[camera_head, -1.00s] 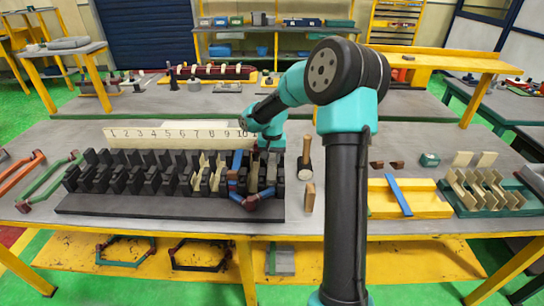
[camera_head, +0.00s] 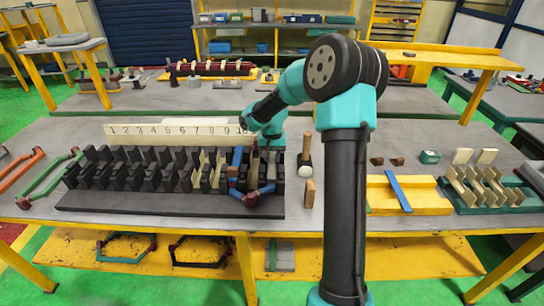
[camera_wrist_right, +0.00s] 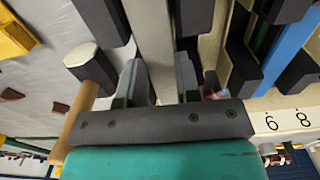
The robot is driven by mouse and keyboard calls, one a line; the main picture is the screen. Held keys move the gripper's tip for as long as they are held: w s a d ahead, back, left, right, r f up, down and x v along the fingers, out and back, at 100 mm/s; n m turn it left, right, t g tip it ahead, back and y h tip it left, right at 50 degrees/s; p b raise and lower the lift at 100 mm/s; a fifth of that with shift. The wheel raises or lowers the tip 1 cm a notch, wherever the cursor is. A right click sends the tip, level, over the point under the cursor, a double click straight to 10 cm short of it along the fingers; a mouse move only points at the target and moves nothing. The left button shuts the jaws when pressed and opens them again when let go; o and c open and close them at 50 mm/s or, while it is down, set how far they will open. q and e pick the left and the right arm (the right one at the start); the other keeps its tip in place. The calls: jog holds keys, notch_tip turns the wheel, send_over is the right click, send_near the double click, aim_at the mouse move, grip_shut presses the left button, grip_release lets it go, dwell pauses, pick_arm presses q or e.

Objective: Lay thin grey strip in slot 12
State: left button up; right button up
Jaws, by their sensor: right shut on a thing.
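The black slotted stator block (camera_head: 110,203) lies on the left half of the table. A pale number board (camera_head: 170,131) stands behind it. My right gripper (camera_head: 264,150) is at the block's right end, with its wrist covering the board's highest numbers. In the right wrist view, my right gripper (camera_wrist_right: 160,85) is shut on a thin grey strip (camera_wrist_right: 154,40), which runs up the picture between dark block teeth. Whether the strip lies down in the slot, and which number the slot bears, I cannot tell. My left gripper is not in view.
A blue coil (camera_head: 236,168) sits in slots just left of the gripper. Farther right are a yellow tray (camera_head: 428,198) with a blue strip (camera_head: 399,193) and a green rack (camera_head: 490,207).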

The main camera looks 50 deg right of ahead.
jog(key=shift+f, duration=0.5)
dwell(0.5)
jog(key=o, duration=1.1)
jog(key=shift+r, duration=0.9)
jog(key=shift+r, duration=3.7)
notch_tip(320, 180, up, 17)
send_over(272, 160)
jog(key=shift+r, duration=0.2)
